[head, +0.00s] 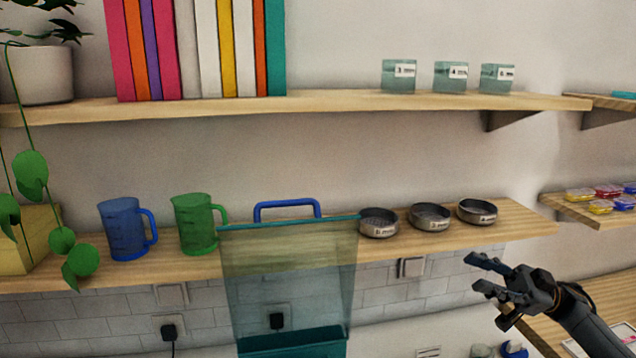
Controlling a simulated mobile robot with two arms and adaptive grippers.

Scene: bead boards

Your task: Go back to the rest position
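My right gripper (477,273) is at the lower right of the head view, with its arm coming in from the right edge. Its dark fingers point left and are spread apart, with nothing between them. It appears in front of and below the right part of the lower wooden shelf (520,222). My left gripper does not show.
The lower shelf bears a blue jug (124,230), a green jug (197,224) and three round metal tins (430,217). A transparent teal panel (290,275) hangs before its front. Books (200,50) and three glass boxes (450,77) stand above. A wooden surface (610,292) lies at lower right.

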